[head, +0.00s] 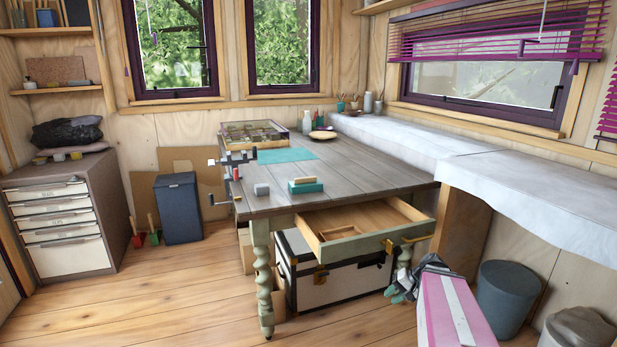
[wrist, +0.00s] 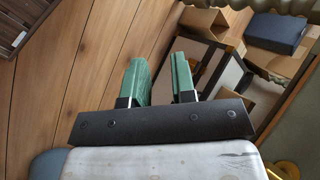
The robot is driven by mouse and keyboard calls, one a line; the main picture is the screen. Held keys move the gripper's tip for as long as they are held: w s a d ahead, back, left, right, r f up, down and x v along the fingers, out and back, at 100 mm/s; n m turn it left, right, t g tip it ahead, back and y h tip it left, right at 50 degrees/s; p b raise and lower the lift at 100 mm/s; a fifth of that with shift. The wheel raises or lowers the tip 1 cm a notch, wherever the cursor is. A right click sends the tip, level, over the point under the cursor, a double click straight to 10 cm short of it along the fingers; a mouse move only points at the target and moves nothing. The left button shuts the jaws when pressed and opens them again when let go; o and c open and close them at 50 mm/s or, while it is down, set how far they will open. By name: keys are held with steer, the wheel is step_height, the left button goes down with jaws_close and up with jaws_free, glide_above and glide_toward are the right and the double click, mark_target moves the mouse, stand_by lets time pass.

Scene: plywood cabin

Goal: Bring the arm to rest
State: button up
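My arm (head: 447,310), pink and white, reaches in from the bottom right of the head view. My gripper (head: 394,290) is at its end, low in front of the table's right side, below and right of the open drawer (head: 362,222). In the wrist view my gripper (wrist: 160,76) shows two green fingers standing apart with nothing between them. Whether it touches anything near it cannot be told.
A grey bin (head: 507,295) stands at the right. The floor (head: 190,290) at left front is clear.

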steer(key=s+a+n+g+h, duration=0.1)
steer(key=a+n+h, duration=0.3)
steer(key=a+h, duration=0.4)
steer(key=shift+s+a+f, duration=0.35)
steer(key=shift+s+a, duration=0.5)
steer(key=shift+a, duration=0.2)
